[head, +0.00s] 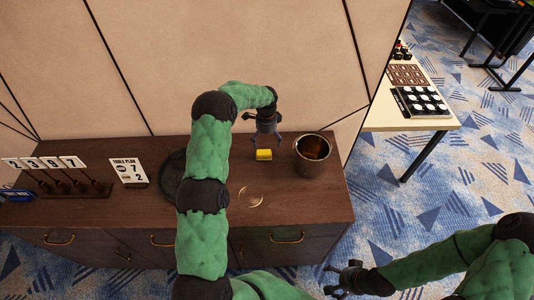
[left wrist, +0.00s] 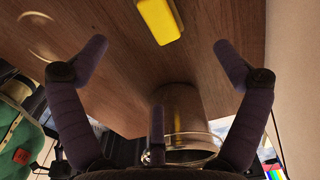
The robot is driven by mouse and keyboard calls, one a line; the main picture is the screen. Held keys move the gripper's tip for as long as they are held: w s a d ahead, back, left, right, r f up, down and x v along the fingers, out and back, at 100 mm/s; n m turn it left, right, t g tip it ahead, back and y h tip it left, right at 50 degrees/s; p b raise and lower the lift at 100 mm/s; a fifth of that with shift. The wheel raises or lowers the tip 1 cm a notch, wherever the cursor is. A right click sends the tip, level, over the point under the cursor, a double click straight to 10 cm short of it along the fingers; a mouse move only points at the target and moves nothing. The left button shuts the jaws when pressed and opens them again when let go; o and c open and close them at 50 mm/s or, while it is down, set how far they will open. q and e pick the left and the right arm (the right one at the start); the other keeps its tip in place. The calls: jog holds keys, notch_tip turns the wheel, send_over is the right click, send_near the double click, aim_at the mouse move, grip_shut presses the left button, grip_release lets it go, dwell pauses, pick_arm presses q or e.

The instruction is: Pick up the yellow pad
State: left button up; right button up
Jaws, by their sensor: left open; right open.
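The yellow pad (head: 264,155) is a small block lying on the brown wooden cabinet top, left of the metal pot. It also shows in the left wrist view (left wrist: 158,20) at the top middle, lying between and beyond the open fingers. My left gripper (head: 265,134) is above the cabinet top, just behind and over the pad, open and empty; its spread fingers show in the left wrist view (left wrist: 160,60). My right gripper (head: 342,279) is open and empty at the bottom, in front of the cabinet and away from the pad.
The metal pot (head: 312,155) stands right of the pad, close to my left gripper. A dark round tray (head: 171,172) is partly hidden behind my left arm. A number sign (head: 129,171) and a numbered rack (head: 62,185) stand left. The panel wall (head: 150,60) is close behind.

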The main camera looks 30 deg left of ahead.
aim_at(264, 154)
pick_arm(q)
jog(key=shift+s+a+f, duration=0.1)
jog(key=shift+s+f, duration=0.05)
jog(key=shift+f, duration=0.25)
notch_tip(264, 154, down, 4)
jog(key=shift+s+a+f, duration=0.1)
jog(key=shift+s+f, duration=0.05)
jog(key=shift+f, duration=0.35)
jog(key=shift+s+a+f+p, duration=0.15)
jog(key=shift+f+p, duration=0.1)
jog(key=shift+f, duration=0.85)
jog(key=shift+s+a+f+p, duration=0.1)
jog(key=shift+f+p, duration=0.15)
jog(key=shift+f, duration=0.85)
jog(key=c, duration=1.2)
